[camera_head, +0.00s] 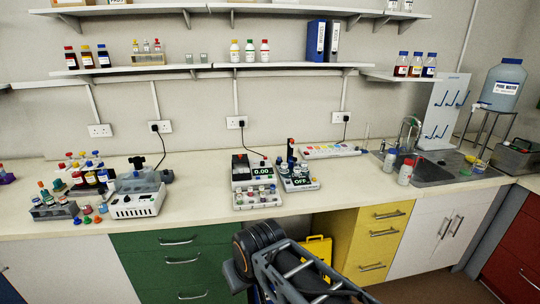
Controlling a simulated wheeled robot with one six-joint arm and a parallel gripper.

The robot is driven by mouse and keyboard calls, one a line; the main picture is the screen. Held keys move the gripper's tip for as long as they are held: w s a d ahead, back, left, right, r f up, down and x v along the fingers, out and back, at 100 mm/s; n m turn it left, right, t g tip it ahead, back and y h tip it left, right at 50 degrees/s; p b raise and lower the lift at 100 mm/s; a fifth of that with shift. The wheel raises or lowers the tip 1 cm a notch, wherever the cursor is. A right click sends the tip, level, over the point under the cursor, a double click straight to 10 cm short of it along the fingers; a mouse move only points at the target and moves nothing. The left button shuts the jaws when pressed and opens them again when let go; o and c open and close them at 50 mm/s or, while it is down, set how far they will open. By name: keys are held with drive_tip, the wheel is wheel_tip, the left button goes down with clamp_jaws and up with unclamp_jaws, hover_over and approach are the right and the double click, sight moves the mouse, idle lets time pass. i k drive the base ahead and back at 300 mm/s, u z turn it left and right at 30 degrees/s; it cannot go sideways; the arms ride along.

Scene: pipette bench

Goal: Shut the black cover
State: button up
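A dark, upright panel that looks like the black cover (240,166) stands on the left of a white instrument (258,186) on the bench, and it appears raised. The instrument's display reads 0.00. A second instrument (299,182) with a display reading OFF stands just to its right. Part of my arm shows at the bottom middle, in front of the drawers and below the bench top. My gripper cannot be made out, and nothing of mine touches the instrument.
A white device (137,197) and a rack of bottles (88,178) stand to the left. A tray of small pots (257,199) lies in front of the instrument. A sink (432,172) is at the right. Shelves (240,67) hang above. The bench front edge lies between my arm and the instrument.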

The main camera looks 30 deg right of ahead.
sight(237, 158)
drive_tip(key=z, duration=0.4)
drive_tip(key=i, duration=1.65)
drive_tip(key=u, duration=0.05)
